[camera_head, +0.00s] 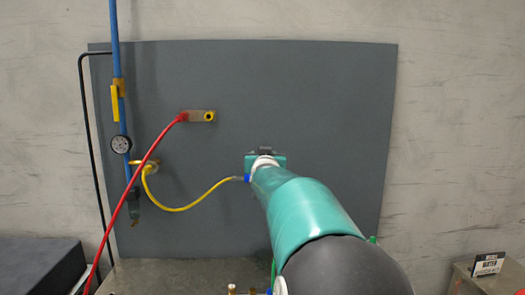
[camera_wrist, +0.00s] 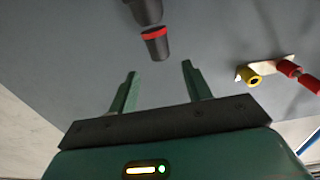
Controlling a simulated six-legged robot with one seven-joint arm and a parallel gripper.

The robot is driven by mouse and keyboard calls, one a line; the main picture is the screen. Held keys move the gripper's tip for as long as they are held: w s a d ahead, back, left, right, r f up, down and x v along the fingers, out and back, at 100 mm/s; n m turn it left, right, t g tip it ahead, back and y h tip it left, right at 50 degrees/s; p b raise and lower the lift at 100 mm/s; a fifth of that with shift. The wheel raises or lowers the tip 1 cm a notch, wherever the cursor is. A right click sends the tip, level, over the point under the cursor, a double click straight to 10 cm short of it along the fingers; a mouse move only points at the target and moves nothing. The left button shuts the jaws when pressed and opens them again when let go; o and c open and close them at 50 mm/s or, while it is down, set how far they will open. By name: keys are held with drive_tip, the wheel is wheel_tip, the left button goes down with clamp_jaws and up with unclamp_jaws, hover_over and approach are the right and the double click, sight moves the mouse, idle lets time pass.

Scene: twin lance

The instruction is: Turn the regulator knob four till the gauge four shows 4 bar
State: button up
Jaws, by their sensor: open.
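In the wrist view a black knob with a red ring (camera_wrist: 156,43) shows at the top, below a dark body that the frame cuts off. My gripper (camera_wrist: 160,68) is open, its two green fingers spread and nothing between them. The knob lies just beyond the fingertips, roughly in line with the gap and apart from them. In the head view my gripper (camera_head: 265,157) is in front of the grey panel, and my arm hides what is behind it. A round white gauge (camera_head: 122,145) is on the left pipe; its reading and number are too small to read.
A blue pipe with a yellow valve lever (camera_head: 115,103) runs down the panel's left side. A red hose (camera_head: 140,168) hangs from a plate with a yellow port (camera_head: 209,116). A yellow hose (camera_head: 190,207) curves toward my gripper. The grey panel's (camera_head: 310,90) upper right is bare.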

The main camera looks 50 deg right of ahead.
drive_tip(key=x, duration=0.8)
drive_tip(key=shift+w+d, duration=0.1)
drive_tip(key=c, duration=0.9)
drive_tip(key=shift+c, duration=0.2)
